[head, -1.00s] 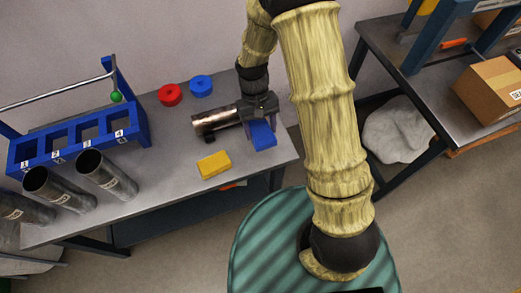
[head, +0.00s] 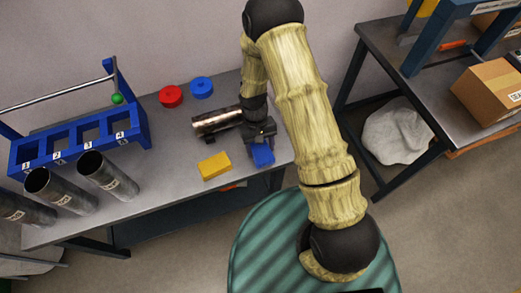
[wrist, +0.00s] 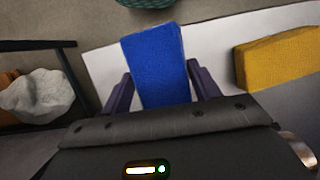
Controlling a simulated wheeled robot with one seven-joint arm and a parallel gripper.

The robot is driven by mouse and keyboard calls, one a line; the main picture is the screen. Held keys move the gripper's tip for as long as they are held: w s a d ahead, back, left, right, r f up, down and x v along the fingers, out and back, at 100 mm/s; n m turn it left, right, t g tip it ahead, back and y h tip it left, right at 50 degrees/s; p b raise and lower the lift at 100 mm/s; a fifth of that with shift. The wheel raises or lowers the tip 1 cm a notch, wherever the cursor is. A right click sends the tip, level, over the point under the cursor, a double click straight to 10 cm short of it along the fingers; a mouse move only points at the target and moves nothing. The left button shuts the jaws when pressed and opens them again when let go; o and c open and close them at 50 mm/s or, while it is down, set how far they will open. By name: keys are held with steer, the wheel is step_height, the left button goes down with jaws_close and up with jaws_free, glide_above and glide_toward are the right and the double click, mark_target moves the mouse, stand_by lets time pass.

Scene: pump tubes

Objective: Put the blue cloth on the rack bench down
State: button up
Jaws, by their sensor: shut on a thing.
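The blue cloth (head: 262,155) is a small blue block-like piece at the right end of the rack bench (head: 190,187). My gripper (head: 262,143) is shut on it. In the wrist view the blue cloth (wrist: 157,62) stands out between the two dark fingers (wrist: 162,88), with the bench's light edge (wrist: 205,50) behind it. The cloth is low over the bench top near the right front edge. I cannot tell whether it touches the top.
A yellow block (head: 214,166) lies just left of the cloth, and a metal cylinder (head: 217,121) lies behind. Red (head: 171,96) and blue (head: 201,87) rings are at the back. The blue rack (head: 80,140) and several grey tubes (head: 107,175) fill the left.

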mark_target(260, 146)
steer(key=shift+f, duration=1.4)
steer(key=shift+f, duration=0.15)
steer(key=o, duration=0.9)
steer(key=shift+o, duration=0.2)
steer(key=v, duration=1.1)
steer(key=shift+b, duration=0.4)
steer(key=shift+w+r, duration=0.15)
steer(key=shift+r, duration=0.5)
